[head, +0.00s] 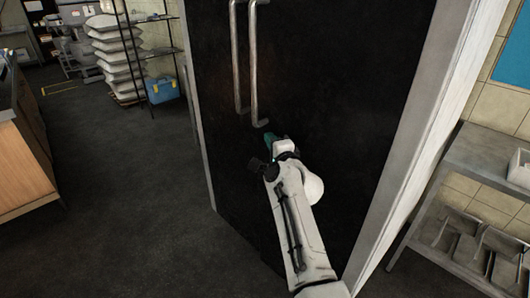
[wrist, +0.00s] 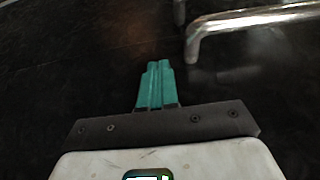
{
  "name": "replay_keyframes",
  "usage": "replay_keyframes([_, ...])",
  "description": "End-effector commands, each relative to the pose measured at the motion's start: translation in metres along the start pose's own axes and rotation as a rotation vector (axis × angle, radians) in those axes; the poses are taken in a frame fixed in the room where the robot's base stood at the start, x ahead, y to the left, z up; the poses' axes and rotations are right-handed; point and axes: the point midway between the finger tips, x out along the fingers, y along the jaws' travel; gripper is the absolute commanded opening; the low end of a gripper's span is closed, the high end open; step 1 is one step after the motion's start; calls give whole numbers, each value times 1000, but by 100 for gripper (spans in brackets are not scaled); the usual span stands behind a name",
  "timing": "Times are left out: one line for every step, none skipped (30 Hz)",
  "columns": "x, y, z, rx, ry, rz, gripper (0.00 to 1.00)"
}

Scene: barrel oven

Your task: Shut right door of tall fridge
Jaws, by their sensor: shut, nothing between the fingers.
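The tall fridge has a dark front (head: 335,75), set between a narrow pale edge on the left and a wide white side on the right. Two vertical metal bar handles stand close together on it: the left handle (head: 236,60) and the right door's handle (head: 254,70). The seam between the doors is too dark to make out, so I cannot tell whether a gap is left. My gripper (head: 269,138) is shut and empty, just below the right handle's lower end, close to the dark door. In the wrist view its teal fingers (wrist: 157,66) lie together, left of and below the handle's bent end (wrist: 225,28); contact with the door cannot be told.
A metal shelf table (head: 485,160) with trays stands on the right. At the left is a wooden-sided counter (head: 25,160). Farther back are stacked white sacks (head: 117,60) and a blue box (head: 162,89) by a rack. The floor (head: 130,190) left of the fridge is clear.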

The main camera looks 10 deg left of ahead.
Motion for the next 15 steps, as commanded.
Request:
replay_keyframes([3,3,-5,1,1,-1,0])
replay_keyframes([4,2,-7,1,1,-1,0])
replay_keyframes([6,2,-9,0,0,-1,0])
replay_keyframes([6,2,-10,0,0,0,0])
replay_keyframes([7,2,-12,0,-1,0,0])
replay_keyframes([8,2,-13,0,-1,0,0])
replay_keyframes([9,1,-14,0,-1,0,0])
replay_keyframes([10,1,-16,0,-1,0,0])
replay_keyframes([10,1,-17,0,-1,0,0])
replay_keyframes([10,1,-17,0,-1,0,0])
replay_keyframes([11,1,-18,1,-1,1,0])
replay_keyframes([11,1,-18,1,-1,1,0])
replay_keyframes([11,0,-18,1,-1,1,0])
replay_keyframes([11,0,-19,1,-1,1,0])
replay_keyframes([11,0,-19,1,0,0,0])
